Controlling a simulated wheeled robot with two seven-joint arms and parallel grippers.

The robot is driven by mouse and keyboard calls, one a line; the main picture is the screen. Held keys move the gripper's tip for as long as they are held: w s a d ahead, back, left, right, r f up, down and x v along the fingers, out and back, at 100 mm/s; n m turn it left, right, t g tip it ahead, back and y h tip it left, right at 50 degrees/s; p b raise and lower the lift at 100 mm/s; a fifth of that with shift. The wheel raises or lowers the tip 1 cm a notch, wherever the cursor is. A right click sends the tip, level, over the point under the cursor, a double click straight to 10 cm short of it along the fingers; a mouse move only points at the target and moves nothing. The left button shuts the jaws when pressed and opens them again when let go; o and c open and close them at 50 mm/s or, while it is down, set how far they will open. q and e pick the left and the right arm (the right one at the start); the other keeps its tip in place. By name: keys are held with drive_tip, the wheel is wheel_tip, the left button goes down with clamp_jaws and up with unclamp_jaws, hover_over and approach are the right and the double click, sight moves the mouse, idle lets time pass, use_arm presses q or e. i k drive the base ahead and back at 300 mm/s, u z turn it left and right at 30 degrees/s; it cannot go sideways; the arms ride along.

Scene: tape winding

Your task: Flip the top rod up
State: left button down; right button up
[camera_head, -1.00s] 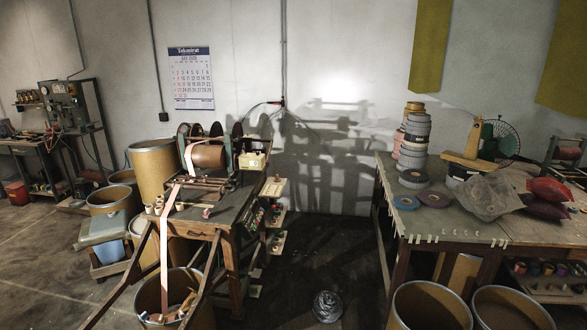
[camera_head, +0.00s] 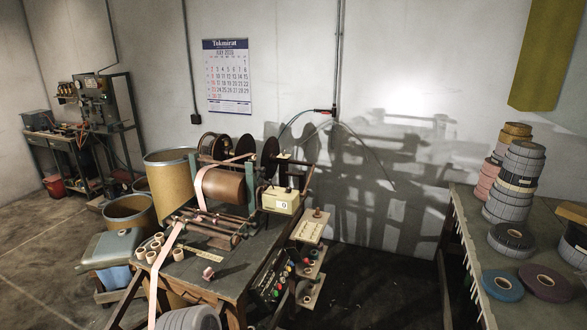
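The tape winding machine (camera_head: 225,188) stands on a dark-topped bench left of centre. A brown roller (camera_head: 226,187) with a pale pink tape strip (camera_head: 178,240) hanging over it sits in the machine. A thin rod (camera_head: 228,159) runs above the roller, and several rods (camera_head: 210,227) lie low in front of it. I cannot tell for sure which is the top rod. Neither gripper is in view.
A bench top (camera_head: 215,278) holds small rolls (camera_head: 150,245) and a cream box (camera_head: 281,200). A control panel (camera_head: 275,278) hangs on its right side. Drums (camera_head: 168,180) stand behind left. A table (camera_head: 468,230) with stacked tape rolls (camera_head: 518,170) is at right.

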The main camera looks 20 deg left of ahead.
sight(262, 170)
drive_tip(key=i, duration=2.05)
drive_tip(key=u, duration=0.45)
